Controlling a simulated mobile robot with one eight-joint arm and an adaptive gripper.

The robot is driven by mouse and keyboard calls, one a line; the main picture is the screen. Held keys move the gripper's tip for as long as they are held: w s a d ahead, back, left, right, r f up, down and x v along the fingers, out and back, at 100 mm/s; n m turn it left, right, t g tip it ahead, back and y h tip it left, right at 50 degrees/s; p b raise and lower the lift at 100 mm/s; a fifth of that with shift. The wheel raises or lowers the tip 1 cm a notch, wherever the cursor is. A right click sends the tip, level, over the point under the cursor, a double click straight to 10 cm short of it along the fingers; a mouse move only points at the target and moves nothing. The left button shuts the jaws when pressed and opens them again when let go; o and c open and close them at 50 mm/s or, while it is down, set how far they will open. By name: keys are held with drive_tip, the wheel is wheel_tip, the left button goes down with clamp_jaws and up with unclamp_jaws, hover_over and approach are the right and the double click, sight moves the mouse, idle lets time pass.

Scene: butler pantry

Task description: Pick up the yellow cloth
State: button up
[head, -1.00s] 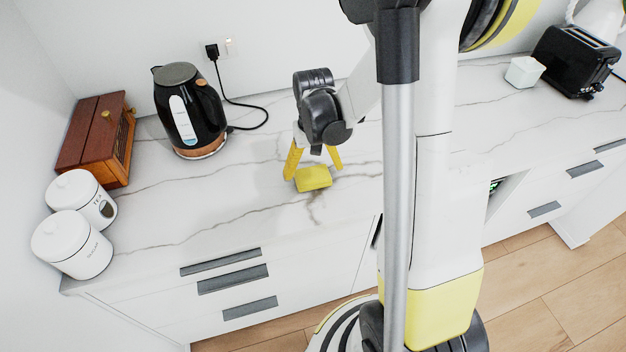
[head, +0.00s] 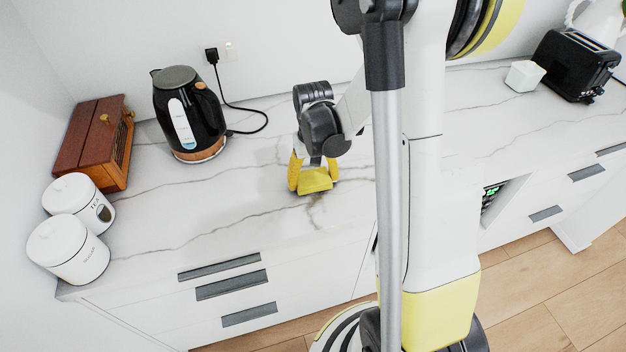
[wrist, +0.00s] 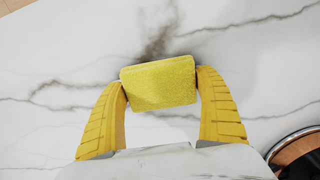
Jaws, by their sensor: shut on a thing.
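The yellow cloth (head: 315,181) is a small folded block at the white marble countertop. It also shows in the wrist view (wrist: 158,83), between the two yellow fingers. My gripper (head: 314,178) is shut on the cloth, one finger against its left side and one against its right. In the wrist view my gripper (wrist: 160,92) has its fingertips at the cloth's two ends. I cannot tell whether the cloth touches the counter or is slightly above it.
A black kettle (head: 189,117) with a cord stands left of my gripper. A wooden box (head: 92,143) and two white canisters (head: 68,249) are at the far left. A white container (head: 524,76) and a black toaster (head: 575,64) stand at the right. The counter (head: 235,205) around the cloth is clear.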

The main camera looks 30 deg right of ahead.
sight(313, 177)
drive_tip(key=shift+r, duration=0.55)
wheel_tip(313, 177, up, 3)
drive_tip(key=shift+p, duration=0.85)
drive_tip(key=s+d+r+p, duration=0.3)
drive_tip(key=s+d+r, duration=0.3)
drive_tip(key=s+d, duration=0.2)
drive_tip(key=shift+s+r, duration=0.15)
drive_tip(key=shift+r, duration=0.15)
drive_tip(key=shift+d, duration=0.1)
drive_tip(key=o, duration=0.4)
drive_tip(key=c, duration=0.3)
